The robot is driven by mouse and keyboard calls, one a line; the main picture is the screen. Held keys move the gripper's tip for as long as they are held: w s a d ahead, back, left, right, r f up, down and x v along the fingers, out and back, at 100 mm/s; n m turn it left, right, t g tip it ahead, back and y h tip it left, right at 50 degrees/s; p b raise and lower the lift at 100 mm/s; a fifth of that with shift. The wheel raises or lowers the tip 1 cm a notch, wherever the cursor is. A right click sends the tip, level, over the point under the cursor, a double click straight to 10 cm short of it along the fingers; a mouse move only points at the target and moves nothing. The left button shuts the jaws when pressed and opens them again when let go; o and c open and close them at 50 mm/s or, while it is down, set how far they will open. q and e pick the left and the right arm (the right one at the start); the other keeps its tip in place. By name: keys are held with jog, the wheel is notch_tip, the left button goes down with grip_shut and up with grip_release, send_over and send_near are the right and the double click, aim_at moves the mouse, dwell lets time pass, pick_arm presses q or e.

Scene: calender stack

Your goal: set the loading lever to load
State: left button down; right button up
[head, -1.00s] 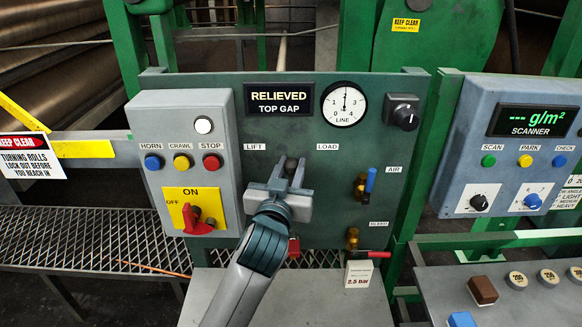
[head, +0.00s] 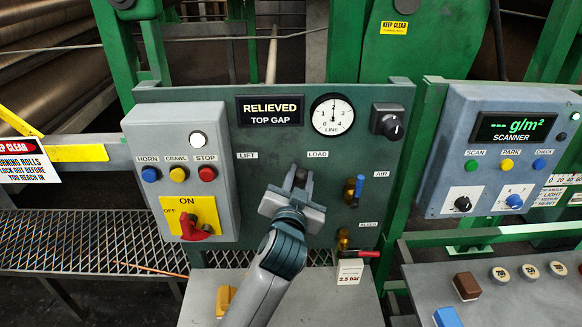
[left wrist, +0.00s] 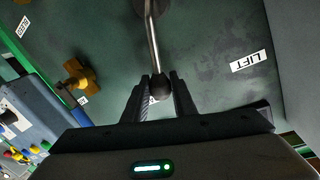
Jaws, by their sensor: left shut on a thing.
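The loading lever, a steel rod with a dark ball knob, stands out from the green panel (head: 262,215). In the left wrist view the rod (left wrist: 152,40) rises from the knob (left wrist: 159,87), which sits between my fingers. My left gripper (head: 300,180) is shut on the knob; it also shows in the left wrist view (left wrist: 158,95). In the head view the knob is right of midway between the LIFT label (head: 247,155) and the LOAD label (head: 317,154), just below and left of LOAD. The display (head: 270,110) reads RELIEVED, TOP GAP. My right gripper is not seen.
A grey button box (head: 180,125) with a red switch is left of the lever. A blue-handled air valve (head: 359,185) and a red-handled bleed valve (head: 368,254) are to the right. A line gauge (head: 333,114) is above. A yellow object (head: 226,298) lies below.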

pick_arm(q)
jog(key=shift+d+f+m+p, duration=0.3)
jog(key=shift+d+m+p, duration=0.35)
jog(key=shift+d+m, duration=0.25)
jog(key=shift+d+f+m+g, duration=0.25)
jog(key=shift+f+m+g, duration=0.05)
jog(key=c, duration=1.5)
grip_release()
jog(key=shift+o, duration=0.2)
jog(key=shift+s+p, duration=0.15)
jog(key=shift+p, duration=0.15)
jog(key=p+v, duration=0.6)
jog(key=v, duration=1.1)
jog(key=shift+d, duration=0.15)
jog(key=shift+s+f, duration=0.1)
jog(key=shift+f, duration=0.05)
